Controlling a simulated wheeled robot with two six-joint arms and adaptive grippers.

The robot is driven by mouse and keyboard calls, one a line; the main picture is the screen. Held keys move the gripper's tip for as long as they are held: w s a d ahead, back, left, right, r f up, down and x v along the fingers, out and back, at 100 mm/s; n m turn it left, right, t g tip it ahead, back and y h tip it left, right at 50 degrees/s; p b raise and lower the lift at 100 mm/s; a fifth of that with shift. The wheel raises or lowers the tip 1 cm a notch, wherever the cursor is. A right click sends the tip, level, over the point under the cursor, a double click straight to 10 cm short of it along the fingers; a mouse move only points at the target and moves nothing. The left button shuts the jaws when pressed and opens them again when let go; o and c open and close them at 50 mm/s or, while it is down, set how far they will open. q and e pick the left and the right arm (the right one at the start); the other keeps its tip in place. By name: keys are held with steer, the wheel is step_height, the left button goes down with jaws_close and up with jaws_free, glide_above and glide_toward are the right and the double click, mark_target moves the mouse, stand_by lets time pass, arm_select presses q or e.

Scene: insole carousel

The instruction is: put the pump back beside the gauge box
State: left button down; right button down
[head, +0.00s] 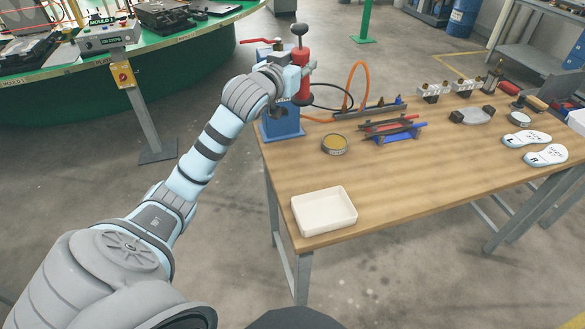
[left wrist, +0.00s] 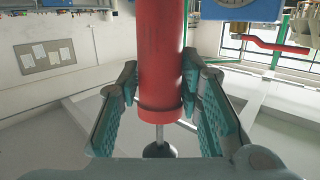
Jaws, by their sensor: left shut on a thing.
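The pump (head: 303,88) is a red upright cylinder with a black knob on top. It is at the table's far left corner in the head view. My left gripper (head: 296,74) is shut around its red body. The left wrist view shows the red barrel (left wrist: 162,60) between the two finger pads, with its rod and dark knob. The blue gauge box (head: 282,124) stands just below and left of the pump, partly behind my wrist. A dial on it shows at the top of the left wrist view (left wrist: 238,8). I cannot tell whether the pump's base touches the table.
A white tray (head: 324,211) sits at the table's front left and a round tin (head: 334,144) behind it. Orange (head: 357,80) and black hoses loop beside the pump. Tools and white insoles (head: 545,155) lie farther right. The wooden tabletop (head: 420,185) is clear at front centre.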

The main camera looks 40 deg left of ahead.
arm_select(q)
step_height(320, 180, down, 24)
steer(key=s+a+n+g+y+b, duration=0.1)
steer(key=g+b, duration=0.1)
steer(key=b, duration=0.2)
steer(key=shift+s, duration=0.3)
steer(key=shift+f, duration=0.15)
steer(key=c, duration=1.2)
jaws_free()
steer(key=shift+o, duration=0.4)
